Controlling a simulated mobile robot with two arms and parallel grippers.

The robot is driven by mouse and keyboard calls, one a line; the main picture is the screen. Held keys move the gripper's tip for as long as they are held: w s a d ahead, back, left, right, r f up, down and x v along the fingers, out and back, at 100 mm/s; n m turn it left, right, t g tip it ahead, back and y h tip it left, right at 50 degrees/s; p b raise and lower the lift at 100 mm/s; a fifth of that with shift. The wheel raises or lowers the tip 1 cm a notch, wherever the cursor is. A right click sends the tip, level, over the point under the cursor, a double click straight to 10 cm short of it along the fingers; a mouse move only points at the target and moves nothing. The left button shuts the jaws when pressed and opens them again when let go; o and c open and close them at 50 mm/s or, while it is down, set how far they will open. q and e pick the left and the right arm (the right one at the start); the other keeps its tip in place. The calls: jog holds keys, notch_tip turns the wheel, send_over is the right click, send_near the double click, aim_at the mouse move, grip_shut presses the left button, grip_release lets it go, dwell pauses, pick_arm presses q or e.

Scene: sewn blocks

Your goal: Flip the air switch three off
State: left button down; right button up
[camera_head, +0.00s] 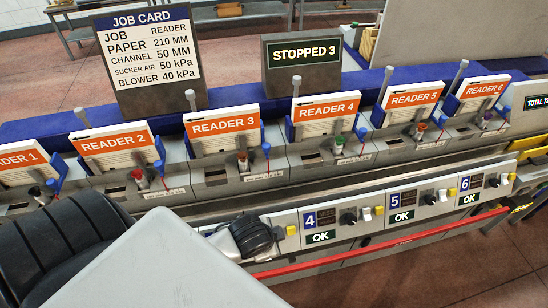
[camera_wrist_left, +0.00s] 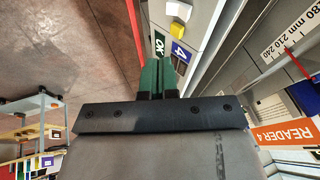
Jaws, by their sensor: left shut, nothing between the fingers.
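The control panel for reader 3 is mostly hidden behind my left arm in the head view; only its yellow button (camera_head: 291,230) shows, just left of panel 4. In the left wrist view a white switch (camera_wrist_left: 178,10) stands beside that yellow button (camera_wrist_left: 185,31), which adjoins the 4 label. I take this switch to be air switch three; its on or off position cannot be told. My left gripper (camera_wrist_left: 157,68) has its green fingers together and empty, beside panel 4's OK display, apart from the switch in the picture. My right gripper is not in view.
The screen (camera_head: 304,53) reads "STOPPED 3". Panels 4, 5 and 6 show OK, with similar white switches, such as panel 4's (camera_head: 366,214). A red rail (camera_head: 380,245) runs below the panels. Reader 3 (camera_head: 223,124) stands behind. The job card (camera_head: 150,50) is at back left.

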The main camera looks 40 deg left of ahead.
pick_arm(q)
jog(key=x, duration=0.4)
jog(key=a+x, duration=0.1)
jog(key=x, duration=0.7)
jog(key=shift+w+a+f+p, duration=0.2)
jog(key=shift+w+a+p, duration=0.1)
jog(key=shift+a, duration=0.1)
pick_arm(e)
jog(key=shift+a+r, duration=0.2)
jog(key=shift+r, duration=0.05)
